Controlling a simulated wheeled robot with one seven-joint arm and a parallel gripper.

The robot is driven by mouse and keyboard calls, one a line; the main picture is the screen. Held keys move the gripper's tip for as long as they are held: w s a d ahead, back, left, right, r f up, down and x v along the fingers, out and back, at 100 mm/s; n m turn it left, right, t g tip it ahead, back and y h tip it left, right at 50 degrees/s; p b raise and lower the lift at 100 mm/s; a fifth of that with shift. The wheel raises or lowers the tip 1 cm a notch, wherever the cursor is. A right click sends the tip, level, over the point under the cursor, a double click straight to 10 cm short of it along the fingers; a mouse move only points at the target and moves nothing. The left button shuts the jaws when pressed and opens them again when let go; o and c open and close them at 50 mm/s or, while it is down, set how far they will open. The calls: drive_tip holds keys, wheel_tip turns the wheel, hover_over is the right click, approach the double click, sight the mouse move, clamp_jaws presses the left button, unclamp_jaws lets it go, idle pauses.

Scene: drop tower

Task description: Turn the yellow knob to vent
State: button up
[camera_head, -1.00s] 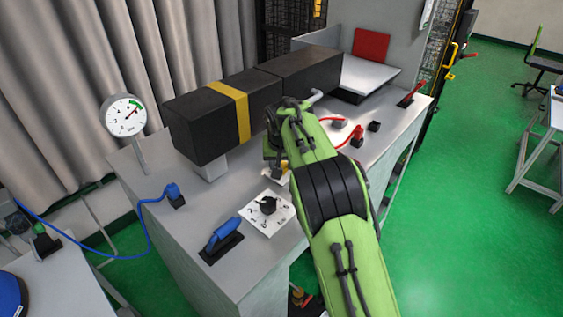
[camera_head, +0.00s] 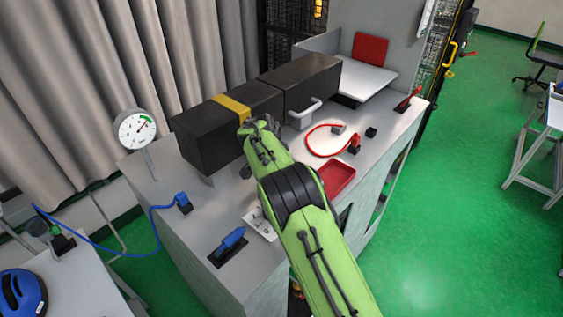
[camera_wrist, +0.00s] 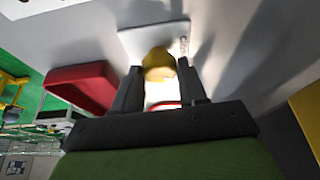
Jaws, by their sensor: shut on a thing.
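The yellow knob (camera_wrist: 158,60) stands on a pale plate (camera_wrist: 135,38) in the wrist view, between the two dark fingers of my gripper (camera_wrist: 160,78). The fingers are shut on it, one on each side. The knob's pointer and most of its plate markings are hidden, so its setting cannot be read. In the head view my green arm hides the knob and nearly all of the gripper.
A dial gauge (camera_head: 137,129) stands at the bench's left end. A long black box (camera_head: 215,132) with a yellow band is behind the arm. A red tray (camera_head: 337,178), red cable (camera_head: 312,140), blue-handled lever (camera_head: 231,240) and partly covered white dial plate (camera_head: 260,224) are nearby.

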drive_tip(key=m+p, duration=0.1)
drive_tip(key=m, duration=0.1)
drive_tip(key=shift+w+a+m+g+h, duration=0.1)
drive_tip(key=shift+m+g+h, duration=0.2)
drive_tip(key=shift+g, duration=0.1)
drive_tip(key=shift+m+g+h, duration=0.3)
drive_tip(key=shift+m+g, duration=0.1)
drive_tip(key=shift+m, duration=0.7)
